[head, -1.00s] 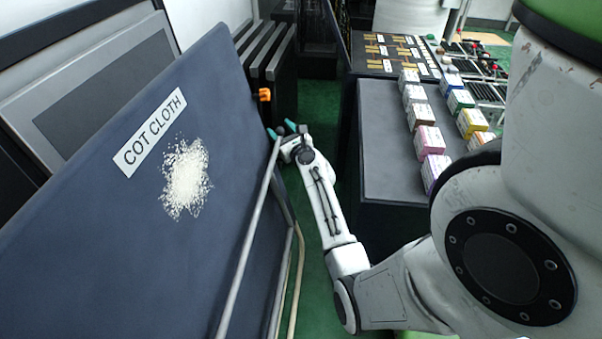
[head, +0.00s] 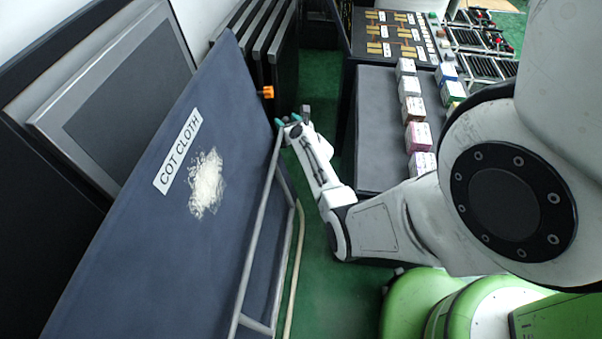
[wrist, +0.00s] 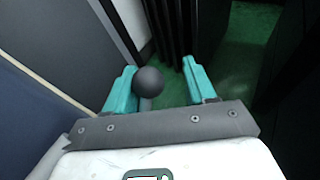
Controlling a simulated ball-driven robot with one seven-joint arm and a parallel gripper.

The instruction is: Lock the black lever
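A dark round knob on a short grey stem shows in the wrist view (wrist: 148,82); it looks like the end of the black lever, but the rest of the lever is hidden. My gripper (wrist: 160,88) is open, with its teal fingers on either side of the knob. The knob is close to the left finger, with a clear gap to the right finger. I cannot tell whether the left finger touches it. In the head view my gripper (head: 288,121) is by the upper end of a grey rail, and the knob is not clear there.
A tilted dark blue cot panel (head: 150,245) labelled "COT CLOTH" stands left of my arm, with a grey rail (head: 256,235) along its edge. An orange piece (head: 267,92) sticks out near its top. A grey bench (head: 383,150) with small boxes stands right. Green floor lies between.

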